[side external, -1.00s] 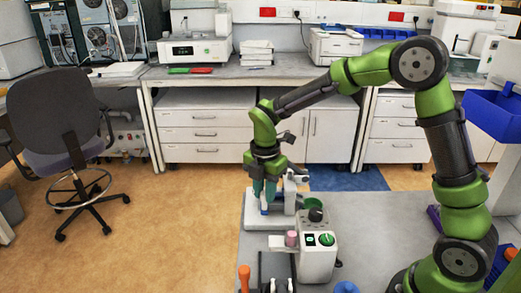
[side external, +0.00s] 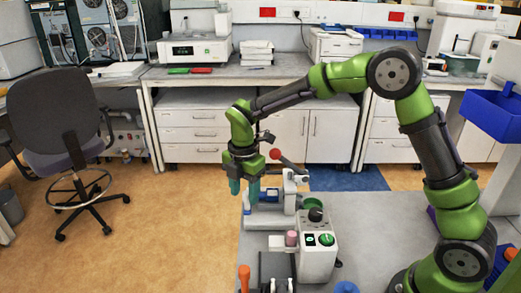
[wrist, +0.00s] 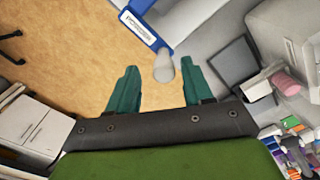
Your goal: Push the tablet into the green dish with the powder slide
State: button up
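My gripper (side external: 244,190) hangs at the left end of the white tablet press (side external: 288,212), its teal fingers pointing down. In the wrist view the fingers of my gripper (wrist: 160,70) are spread apart, with nothing clamped between them. A pale rounded knob (wrist: 163,70) shows near the gap between the fingertips; I cannot tell its depth. It adjoins a blue part with a white label (wrist: 140,24), apparently the powder slide, which shows as a blue piece (side external: 268,196) on the press. The green dish (side external: 312,203) is at the press's right side. I cannot make out the tablet.
The press has a lever with a red ball (side external: 274,155). A white control box (side external: 318,258) with a green knob stands in front, beside a pink-topped item (side external: 291,238). An orange handle (side external: 244,277) stands at the near edge. The grey table (side external: 375,235) is clear to the right.

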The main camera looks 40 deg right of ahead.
jog(key=shift+r, duration=0.1)
notch_tip(320, 180, up, 17)
dwell(0.5)
jog(key=shift+f, duration=0.2)
jog(key=s+d+f+m+t+y, duration=0.1)
jog(key=s+d+m+t, duration=0.1)
jog(key=s+m, duration=0.9)
jog(key=s+d+f+m+t+y, duration=0.1)
jog(key=s+d+m+t, duration=0.2)
jog(key=s+m, duration=0.8)
jog(key=shift+m+t, duration=1.1)
